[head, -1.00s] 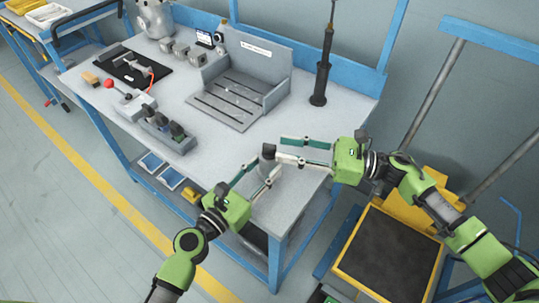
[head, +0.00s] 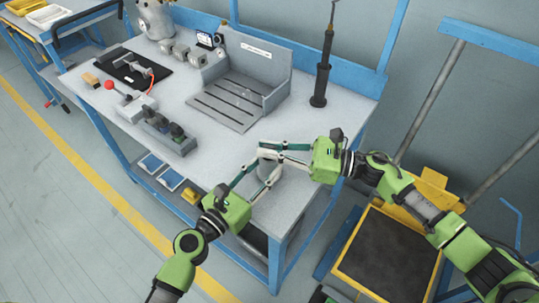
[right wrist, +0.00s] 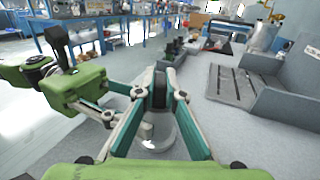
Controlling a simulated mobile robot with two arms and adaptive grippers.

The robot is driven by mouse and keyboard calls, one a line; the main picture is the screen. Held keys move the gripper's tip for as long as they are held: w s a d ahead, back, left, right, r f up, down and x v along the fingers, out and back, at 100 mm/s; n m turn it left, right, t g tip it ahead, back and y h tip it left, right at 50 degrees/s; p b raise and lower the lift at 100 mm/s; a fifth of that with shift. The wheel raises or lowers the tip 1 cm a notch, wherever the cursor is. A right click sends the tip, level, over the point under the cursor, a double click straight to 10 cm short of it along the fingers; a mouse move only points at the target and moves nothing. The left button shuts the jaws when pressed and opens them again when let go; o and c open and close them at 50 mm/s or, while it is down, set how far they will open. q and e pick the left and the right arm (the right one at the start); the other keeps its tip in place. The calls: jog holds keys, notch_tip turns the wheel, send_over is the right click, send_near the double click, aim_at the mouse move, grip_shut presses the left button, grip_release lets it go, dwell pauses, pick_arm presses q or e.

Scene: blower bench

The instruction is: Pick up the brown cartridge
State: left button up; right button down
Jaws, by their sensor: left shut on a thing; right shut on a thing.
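My right gripper (head: 262,148) reaches in from the right over the bench's front. In the right wrist view its fingers are shut on a dark round part (right wrist: 159,90). This part looks dark grey, so I cannot tell whether it is the brown cartridge. My left gripper (head: 268,166) comes from the lower left, its fingers wide around a pale round body (head: 267,170). That body shows below the dark part in the right wrist view (right wrist: 148,130). Both grippers nearly meet, and the fingers hide most of what they hold in the head view.
A grey slotted fixture (head: 228,100) stands behind the grippers. A dark upright tool (head: 322,70) is at the back right. The bench's front right is clear.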

notch_tip(320, 180, up, 10)
jog(key=shift+r, duration=0.1)
dwell(0.4)
pick_arm(q)
jog(key=o, duration=1.3)
jog(key=shift+s+a, duration=0.1)
